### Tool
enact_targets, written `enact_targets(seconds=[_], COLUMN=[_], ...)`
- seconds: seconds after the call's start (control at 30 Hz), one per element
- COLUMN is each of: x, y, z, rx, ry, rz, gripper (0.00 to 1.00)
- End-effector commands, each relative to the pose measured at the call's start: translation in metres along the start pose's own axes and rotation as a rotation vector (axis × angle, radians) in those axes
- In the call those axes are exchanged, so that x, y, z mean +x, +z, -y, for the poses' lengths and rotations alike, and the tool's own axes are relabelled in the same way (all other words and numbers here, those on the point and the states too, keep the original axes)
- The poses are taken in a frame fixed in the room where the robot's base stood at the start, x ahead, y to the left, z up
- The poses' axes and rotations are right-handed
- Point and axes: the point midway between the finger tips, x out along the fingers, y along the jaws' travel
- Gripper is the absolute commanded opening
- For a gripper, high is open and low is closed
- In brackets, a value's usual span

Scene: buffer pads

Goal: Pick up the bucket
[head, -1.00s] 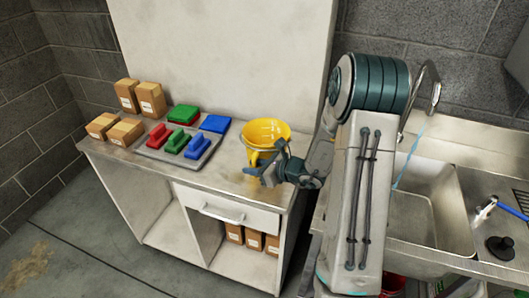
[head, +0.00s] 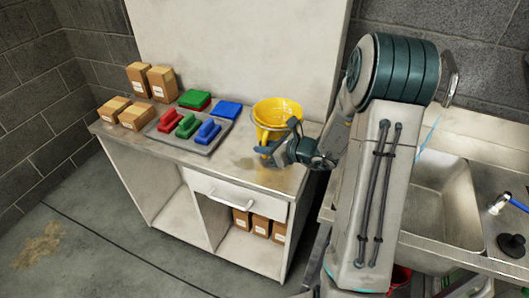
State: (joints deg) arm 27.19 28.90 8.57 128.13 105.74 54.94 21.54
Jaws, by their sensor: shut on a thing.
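A yellow bucket (head: 277,111) is at the right part of the counter in the head view. My gripper (head: 272,150) is at the bucket's front side, shut on it, and partly hides its lower part. The bucket's inside shows, and it looks slightly tilted. I cannot tell for sure whether its base is clear of the counter.
The counter (head: 250,176) holds a grey tray (head: 160,131) with red, green and blue pads, and several cardboard boxes (head: 137,116) at the left. A sink (head: 440,205) is at the right, beyond my arm. The counter's front right is bare.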

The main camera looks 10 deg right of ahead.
Motion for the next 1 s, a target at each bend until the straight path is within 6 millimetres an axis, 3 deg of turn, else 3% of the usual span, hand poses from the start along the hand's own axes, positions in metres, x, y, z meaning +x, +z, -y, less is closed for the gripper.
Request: enact_targets(seconds=[0.07,0.5,0.7,1.0], x=[-0.005,-0.100,-0.120,-0.124], y=[0.013,0.031,0.035,0.037], z=[0.001,0.050,0.059,0.061], rx=[-0.006,-0.002,-0.001,-0.001], ry=[-0.003,-0.005,-0.002,-0.001], rz=[0.003,0.000,0.001,0.000], gripper=[0.00,0.00,0.00,0.00])
